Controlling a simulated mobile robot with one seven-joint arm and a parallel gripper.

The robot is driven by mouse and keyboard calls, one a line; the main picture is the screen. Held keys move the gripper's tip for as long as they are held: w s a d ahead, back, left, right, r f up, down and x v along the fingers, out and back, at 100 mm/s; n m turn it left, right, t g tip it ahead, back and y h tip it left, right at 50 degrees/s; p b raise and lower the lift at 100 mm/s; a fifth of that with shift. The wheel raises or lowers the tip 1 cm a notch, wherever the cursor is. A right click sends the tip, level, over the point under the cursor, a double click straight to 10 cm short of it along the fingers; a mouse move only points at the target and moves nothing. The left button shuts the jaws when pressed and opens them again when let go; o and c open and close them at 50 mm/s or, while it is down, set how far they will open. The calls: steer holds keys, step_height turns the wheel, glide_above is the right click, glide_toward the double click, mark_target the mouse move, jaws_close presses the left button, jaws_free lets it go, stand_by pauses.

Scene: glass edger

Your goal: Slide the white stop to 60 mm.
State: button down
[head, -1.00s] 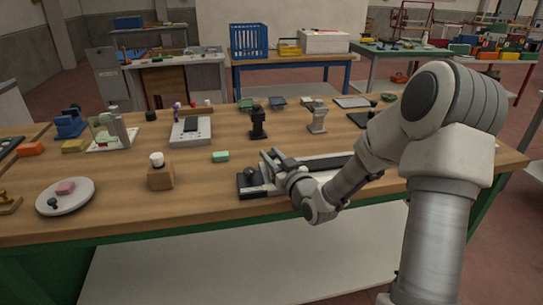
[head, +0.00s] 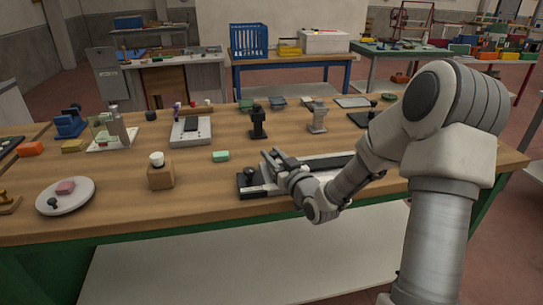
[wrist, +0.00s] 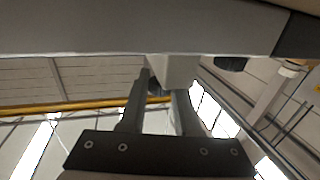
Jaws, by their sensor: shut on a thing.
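The long fixture (head: 318,163) with a dark strip on a pale rail lies on the bench, its black end block (head: 245,187) at the left. My gripper (head: 268,160) is at the left part of this rail. In the wrist view my gripper (wrist: 162,92) has its two fingers on either side of a white block, the white stop (wrist: 174,70), and is shut on it. The stop touches the grey rail (wrist: 130,28) above it in that view. In the head view the stop is mostly hidden by my gripper, and no scale mark can be read.
A white plate (head: 66,196) lies at far left. Bare bench lies in front of the fixture.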

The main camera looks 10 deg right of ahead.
steer(key=d, duration=0.6)
steer(key=shift+d+r+b, duration=0.1)
steer(key=shift+d+b, duration=0.25)
steer(key=shift+b, duration=0.05)
steer(key=c, duration=0.6)
jaws_free()
steer(key=p+v, duration=0.1)
steer(key=v, duration=1.6)
steer(key=shift+s+p, duration=0.2)
steer(key=shift+p, duration=0.15)
